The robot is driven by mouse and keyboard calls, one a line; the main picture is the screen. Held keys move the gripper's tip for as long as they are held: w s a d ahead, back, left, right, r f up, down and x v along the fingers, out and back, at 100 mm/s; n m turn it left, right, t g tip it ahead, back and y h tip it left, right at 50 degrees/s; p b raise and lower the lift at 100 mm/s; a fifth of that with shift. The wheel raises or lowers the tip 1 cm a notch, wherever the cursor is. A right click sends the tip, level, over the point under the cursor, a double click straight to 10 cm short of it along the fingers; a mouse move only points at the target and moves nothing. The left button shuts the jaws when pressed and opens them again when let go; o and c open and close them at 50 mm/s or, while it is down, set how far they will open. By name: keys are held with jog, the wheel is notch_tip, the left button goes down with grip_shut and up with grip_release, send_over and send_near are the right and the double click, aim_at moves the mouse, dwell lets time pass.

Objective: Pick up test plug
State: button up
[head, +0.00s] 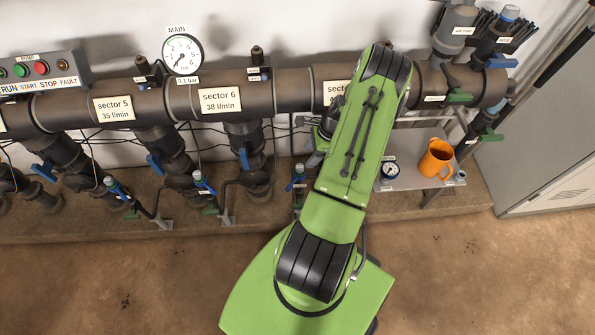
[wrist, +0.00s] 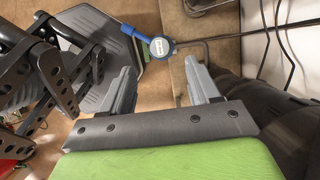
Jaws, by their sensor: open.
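I cannot clearly make out the test plug. A small grey cylindrical piece (head: 460,177) stands at the right end of the shelf (head: 408,183), beside the orange mug; it is too small to tell whether it is the plug. My gripper (wrist: 163,85) is open in the wrist view, its two grey fingers apart with nothing between them. Beyond the fingertips is a round blue-rimmed fitting with a white label (wrist: 160,47) and a blue lever.
The thick manifold pipe (head: 222,101) runs along the wall, with several valves below. The shelf also holds an orange mug (head: 436,158) and a loose gauge (head: 390,170). A grey cabinet (head: 540,130) stands at the right. The floor in front (head: 120,285) is clear.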

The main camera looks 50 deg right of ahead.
aim_at(301, 166)
jog(key=b+x, duration=0.1)
jog(key=x, duration=0.6)
jog(key=shift+w+f, duration=0.15)
jog(key=shift+f, duration=0.2)
jog(key=shift+r, duration=0.1)
grip_shut()
jog(key=shift+r, duration=0.1)
